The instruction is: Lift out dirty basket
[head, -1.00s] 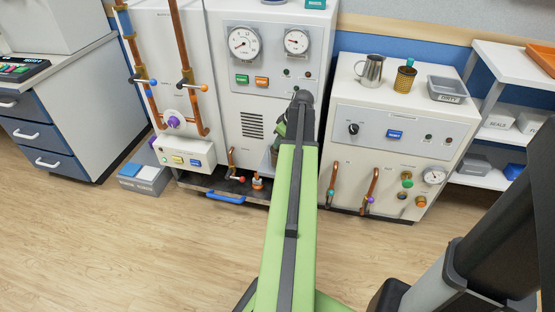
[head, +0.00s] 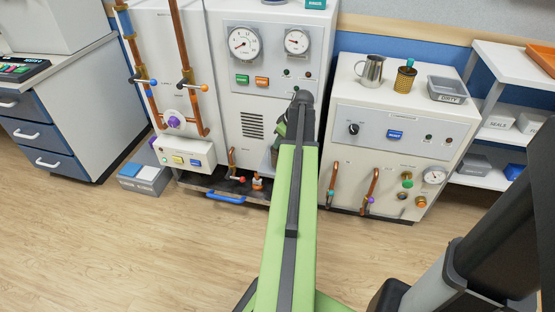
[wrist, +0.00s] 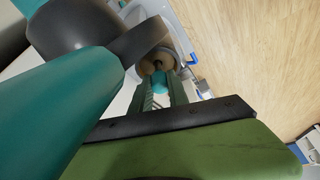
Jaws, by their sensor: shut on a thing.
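In the wrist view my gripper (wrist: 161,84) is shut on a small teal thing (wrist: 160,87), between its dark green fingers. A brown round part (wrist: 154,63) lies just beyond the fingertips. I cannot tell whether either belongs to the dirty basket. A large teal cylinder (wrist: 75,115) and a dark rounded body (wrist: 75,25) fill the left of the wrist view, very close. In the head view my arm hides the gripper and what it holds, in front of the middle cabinet (head: 268,60). A grey tray marked DIRTY (head: 447,90) stands on the right cabinet.
A metal jug (head: 371,70) and a copper-coloured canister (head: 405,77) stand beside the tray on the right cabinet (head: 390,160). Copper pipes and valves stick out of the cabinet fronts. A grey bin (head: 145,178) stands on the floor at left. The wooden floor in front is clear.

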